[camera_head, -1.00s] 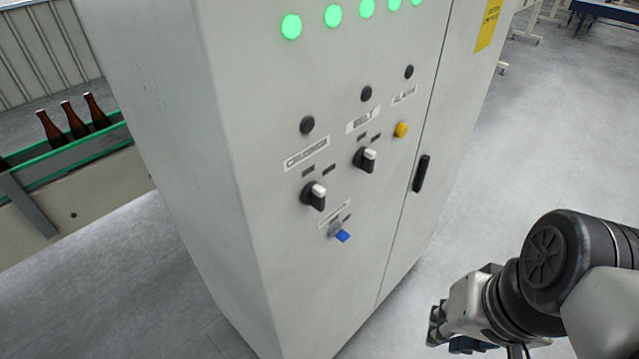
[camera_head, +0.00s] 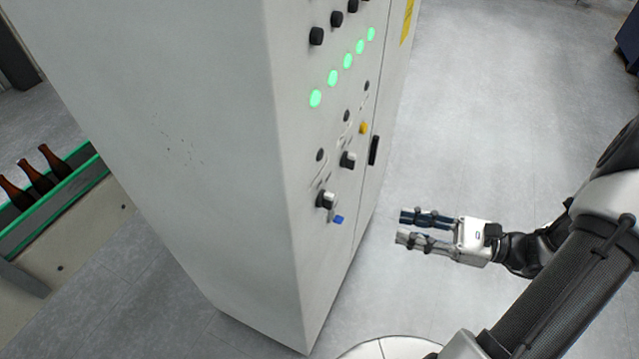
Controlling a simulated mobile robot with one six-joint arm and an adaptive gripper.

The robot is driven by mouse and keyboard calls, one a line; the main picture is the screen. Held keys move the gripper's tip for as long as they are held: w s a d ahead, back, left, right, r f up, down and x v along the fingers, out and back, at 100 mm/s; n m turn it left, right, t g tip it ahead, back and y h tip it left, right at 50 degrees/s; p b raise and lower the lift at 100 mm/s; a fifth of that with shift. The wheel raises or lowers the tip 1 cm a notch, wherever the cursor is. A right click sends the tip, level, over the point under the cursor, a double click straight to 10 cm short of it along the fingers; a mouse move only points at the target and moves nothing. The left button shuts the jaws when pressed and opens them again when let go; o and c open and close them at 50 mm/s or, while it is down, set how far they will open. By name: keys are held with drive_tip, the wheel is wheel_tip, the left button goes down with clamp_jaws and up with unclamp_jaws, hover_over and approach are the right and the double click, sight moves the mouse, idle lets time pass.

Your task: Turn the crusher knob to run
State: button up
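The crusher knob (camera_head: 326,200) is a black selector with a light grip, low on the front face of the grey control cabinet (camera_head: 200,150). The face is seen at a steep angle, so its label and exact pointing direction cannot be read now. A similar belt knob (camera_head: 348,160) sits above and to its right, and a blue key-like switch (camera_head: 338,219) just below. My gripper (camera_head: 398,226) is to the right of the crusher knob, clear of the panel. Its two fingers are spread apart, pointing left at the cabinet, with nothing between them.
A yellow button (camera_head: 364,128) and a black door handle (camera_head: 373,150) are on the same face. Several green lamps (camera_head: 333,78) glow above. A conveyor with a green rail (camera_head: 62,190) carries brown bottles (camera_head: 36,178) at left. Open floor lies right of the cabinet.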

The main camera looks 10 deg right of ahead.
drive_tip(key=d+m+t, duration=0.1)
drive_tip(key=m+t, duration=0.1)
drive_tip(key=p, duration=0.3)
approach(333, 198)
drive_tip(key=x, duration=0.8)
drive_tip(key=shift+w+a, duration=0.1)
drive_tip(key=shift+w, duration=0.1)
drive_tip(key=shift+c, duration=0.2)
clamp_jaws()
